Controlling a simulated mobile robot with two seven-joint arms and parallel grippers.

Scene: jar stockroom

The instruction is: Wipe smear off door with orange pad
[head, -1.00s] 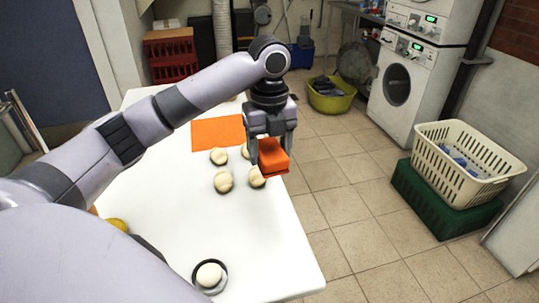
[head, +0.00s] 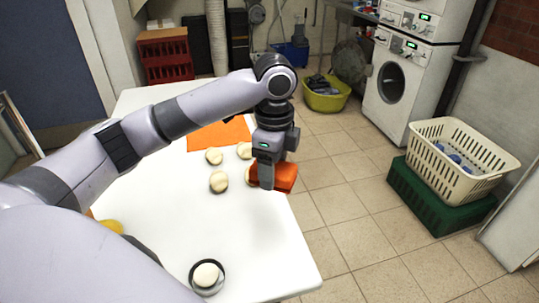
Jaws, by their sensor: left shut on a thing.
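My left gripper (head: 267,172) is shut on the orange pad (head: 286,177). It holds the pad over the right edge of the white table, by the pale round objects. The gripper hides part of the pad. A washing-machine door (head: 391,83) shows at the upper right, well apart from the pad. I cannot tell whether it is the task's door, and no smear can be made out on it. My right gripper is not in view.
The white table (head: 180,235) bears an orange mat (head: 212,135), several pale round objects (head: 219,182) and a dark-rimmed dish (head: 207,277) holding one. A cream basket (head: 462,160) stands on a green crate (head: 430,197) at right. A yellow-green tub (head: 326,100) stands behind. Tiled floor between is clear.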

